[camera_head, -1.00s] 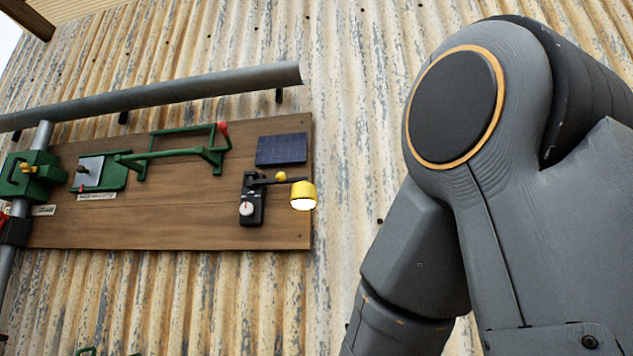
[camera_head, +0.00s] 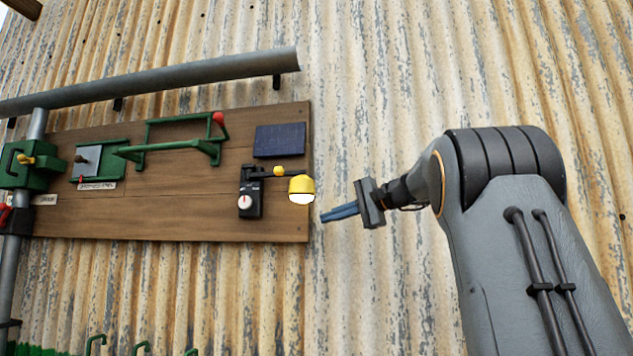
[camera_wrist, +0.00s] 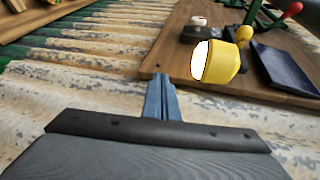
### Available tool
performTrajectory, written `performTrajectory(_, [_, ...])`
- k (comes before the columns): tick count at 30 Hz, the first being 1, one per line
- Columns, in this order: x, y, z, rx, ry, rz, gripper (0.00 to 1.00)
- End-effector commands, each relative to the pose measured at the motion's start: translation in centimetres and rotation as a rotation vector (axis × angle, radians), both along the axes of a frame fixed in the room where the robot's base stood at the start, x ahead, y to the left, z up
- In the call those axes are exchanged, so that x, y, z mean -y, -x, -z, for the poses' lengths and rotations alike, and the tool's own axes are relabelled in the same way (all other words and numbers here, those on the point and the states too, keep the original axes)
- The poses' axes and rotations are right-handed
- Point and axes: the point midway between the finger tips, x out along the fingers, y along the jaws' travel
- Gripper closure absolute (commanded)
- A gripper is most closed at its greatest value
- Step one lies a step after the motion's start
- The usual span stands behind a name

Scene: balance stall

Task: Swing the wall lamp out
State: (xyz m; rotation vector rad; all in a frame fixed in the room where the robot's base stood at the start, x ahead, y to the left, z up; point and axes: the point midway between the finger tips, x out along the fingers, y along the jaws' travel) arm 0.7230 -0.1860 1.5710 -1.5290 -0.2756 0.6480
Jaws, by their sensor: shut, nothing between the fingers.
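The wall lamp has a yellow shade (camera_head: 301,185) with a bright white underside, on a thin black arm (camera_head: 265,174) with a yellow knob (camera_head: 279,171). The arm reaches right from a black base box (camera_head: 249,203) with a white dial. The shade also shows in the wrist view (camera_wrist: 224,62), ahead and right of the fingers. My gripper (camera_head: 323,217) has its blue fingers together and empty. It is just right of the board's edge, a little right of and below the shade, with a gap in the picture. Its fingers also show in the wrist view (camera_wrist: 158,77).
The wooden board (camera_head: 180,218) is on a corrugated wall (camera_head: 390,90). A dark blue panel (camera_head: 280,140) is above the lamp. A green bracket with a red knob (camera_head: 218,117) is to the left. A grey pipe (camera_head: 170,88) runs above.

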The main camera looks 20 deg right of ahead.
Motion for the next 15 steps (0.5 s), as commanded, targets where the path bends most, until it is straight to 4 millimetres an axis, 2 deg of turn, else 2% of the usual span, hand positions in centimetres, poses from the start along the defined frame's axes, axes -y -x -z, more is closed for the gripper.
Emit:
performTrajectory(1, [1.3, 0.8, -4.0, 0.058, -0.025, -0.004, 1.0])
performTrajectory(3, [2.2, 1.8, -7.9, 0.123, -0.054, -0.019, 1.0])
performTrajectory(6, [2.8, 3.1, -11.6, 0.184, -0.078, -0.037, 1.0])
performTrajectory(9, [3.0, 3.8, -13.2, 0.212, -0.089, -0.048, 1.0])
performTrajectory(15, [3.0, 3.9, -13.5, 0.218, -0.091, -0.052, 1.0])
